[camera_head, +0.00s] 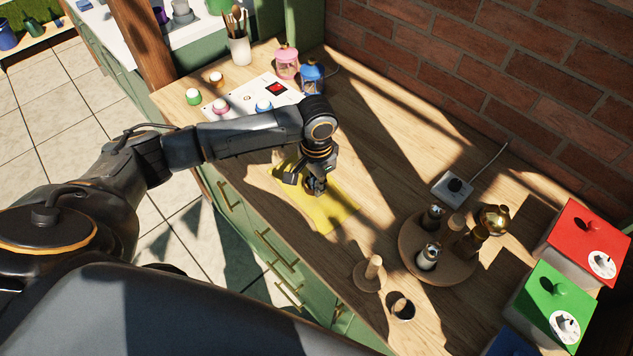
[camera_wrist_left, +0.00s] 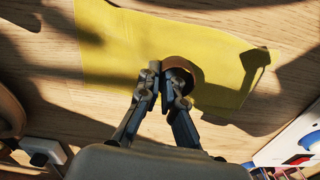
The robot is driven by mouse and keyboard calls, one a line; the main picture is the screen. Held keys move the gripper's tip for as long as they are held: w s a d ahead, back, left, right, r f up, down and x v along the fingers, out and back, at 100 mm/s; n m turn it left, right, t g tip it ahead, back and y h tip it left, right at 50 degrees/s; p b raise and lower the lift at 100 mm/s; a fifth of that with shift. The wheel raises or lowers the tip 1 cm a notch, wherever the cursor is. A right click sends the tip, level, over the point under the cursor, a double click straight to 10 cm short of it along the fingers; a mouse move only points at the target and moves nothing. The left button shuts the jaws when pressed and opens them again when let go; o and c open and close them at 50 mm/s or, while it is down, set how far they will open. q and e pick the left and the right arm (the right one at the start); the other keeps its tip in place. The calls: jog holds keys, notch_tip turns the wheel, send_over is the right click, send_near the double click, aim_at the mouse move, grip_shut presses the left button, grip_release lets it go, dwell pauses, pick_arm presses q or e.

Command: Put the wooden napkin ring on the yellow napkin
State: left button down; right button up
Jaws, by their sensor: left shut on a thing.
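The yellow napkin (camera_head: 327,210) lies flat on the wooden counter, and it fills the middle of the left wrist view (camera_wrist_left: 115,55). The wooden napkin ring (camera_wrist_left: 187,67) shows in the left wrist view as a brown round band over the napkin. My left gripper (camera_head: 316,189) is over the napkin; in the left wrist view its fingers (camera_wrist_left: 166,80) are shut on the ring's near wall. The fingers hide part of the ring, and I cannot tell whether it touches the cloth. My right gripper is not in view.
To the right stand a round wooden tray (camera_head: 410,245) with shakers and bottles, a wooden holder (camera_head: 371,273) and a dark cup (camera_head: 402,308). A white button panel (camera_head: 238,105) and pink (camera_head: 286,62) and blue (camera_head: 312,75) lanterns stand behind my arm. Open counter lies right of the napkin.

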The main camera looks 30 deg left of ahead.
pick_arm(q)
jog(key=shift+s+f, duration=0.1)
jog(key=shift+f, duration=0.05)
jog(key=c, duration=1.7)
grip_release()
jog(key=shift+c, duration=0.2)
jog(key=shift+o, duration=1.1)
jog(key=shift+a, duration=0.1)
jog(key=shift+r, duration=0.5)
notch_tip(320, 180, up, 12)
jog(key=b, duration=0.2)
jog(key=shift+r, duration=0.15)
